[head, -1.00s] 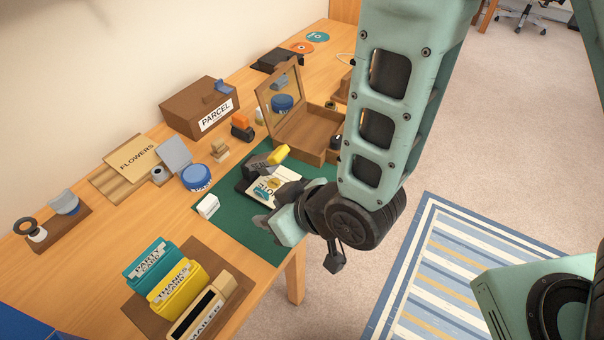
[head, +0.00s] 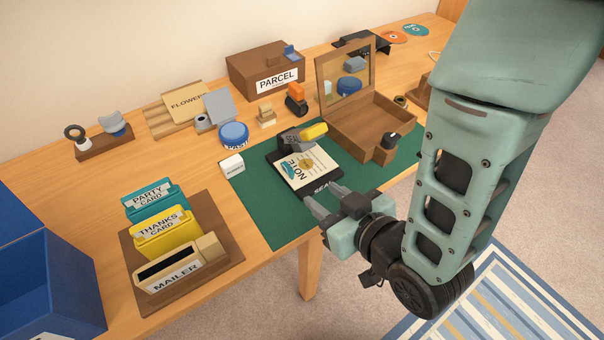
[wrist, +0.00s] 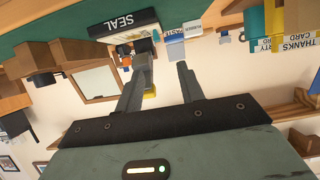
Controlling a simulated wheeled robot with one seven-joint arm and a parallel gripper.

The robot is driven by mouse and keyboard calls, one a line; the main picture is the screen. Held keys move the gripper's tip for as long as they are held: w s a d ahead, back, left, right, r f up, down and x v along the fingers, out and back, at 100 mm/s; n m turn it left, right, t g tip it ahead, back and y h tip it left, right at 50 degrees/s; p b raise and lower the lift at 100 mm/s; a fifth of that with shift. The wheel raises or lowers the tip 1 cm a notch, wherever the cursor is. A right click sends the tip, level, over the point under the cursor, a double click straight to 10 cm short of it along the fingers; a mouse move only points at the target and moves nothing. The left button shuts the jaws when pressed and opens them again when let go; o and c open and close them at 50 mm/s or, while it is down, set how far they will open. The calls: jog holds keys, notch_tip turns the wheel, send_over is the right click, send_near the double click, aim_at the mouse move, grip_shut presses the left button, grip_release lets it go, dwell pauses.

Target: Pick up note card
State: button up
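The note card (head: 312,168) is a cream card marked NOTE with blue and gold spots. It lies on a black base marked SEAL (head: 322,188) on the green mat (head: 262,210). A grey and yellow press-like part (head: 299,138) stands over its far end. My gripper (head: 321,196) is open and empty, just in front of the SEAL base in the head view, apart from the card. In the wrist view, my gripper (wrist: 162,62) shows two spread fingers with nothing between them. The SEAL base (wrist: 124,22) is beyond them; the card is hard to make out there.
An open wooden box (head: 365,130) stands right of the card, with a small dark item at its front corner. A white block (head: 232,165) is to the left. A card rack (head: 225,262) and blue bin (head: 50,285) stand front left. Bare mat lies left of my gripper.

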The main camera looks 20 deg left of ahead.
jog(key=b, duration=0.1)
jog(key=p, duration=0.2)
send_near(288, 166)
jog(key=x, duration=0.5)
jog(key=shift+s+a+f, duration=0.1)
jog(key=shift+s+f, duration=0.1)
jog(key=shift+f, duration=0.05)
jog(key=shift+w+r+p+x, duration=0.1)
jog(key=shift+p+x, duration=0.1)
jog(key=shift+x, duration=1.15)
jog(key=shift+w+r+p+x, duration=0.1)
jog(key=shift+w+p+x, duration=0.05)
jog(key=shift+x, duration=1.2)
grip_shut()
